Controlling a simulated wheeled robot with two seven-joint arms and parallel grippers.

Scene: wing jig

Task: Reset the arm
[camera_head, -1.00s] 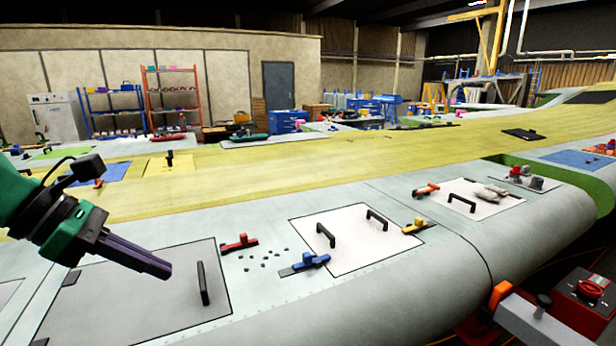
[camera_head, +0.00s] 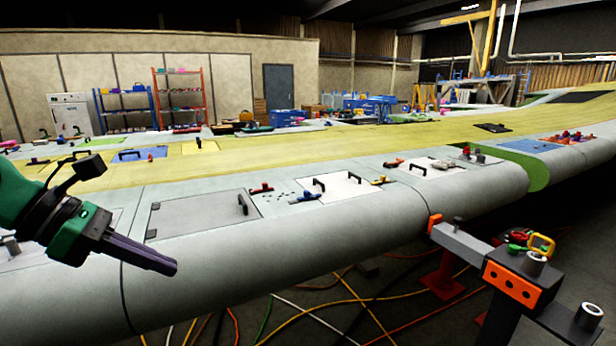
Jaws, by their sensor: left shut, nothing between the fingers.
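My left gripper (camera_head: 150,257) comes in from the left, green and black with long dark fingers. The fingers are together and empty, pointing right and slightly down. They are in front of the wing's rounded front edge and touch nothing that I can see. My right gripper is not in view. The wing (camera_head: 300,245) runs across the picture. On it are a grey panel (camera_head: 195,213) with a black handle, and a white panel (camera_head: 340,187) with two black handles.
Red (camera_head: 262,188) and blue clamps lie around the white panel. A grey and orange stand (camera_head: 512,282) with a yellow-framed item (camera_head: 541,244) stands front right. Several cables (camera_head: 350,300) trail on the dark floor below the wing. Shelves (camera_head: 182,97) stand at the back.

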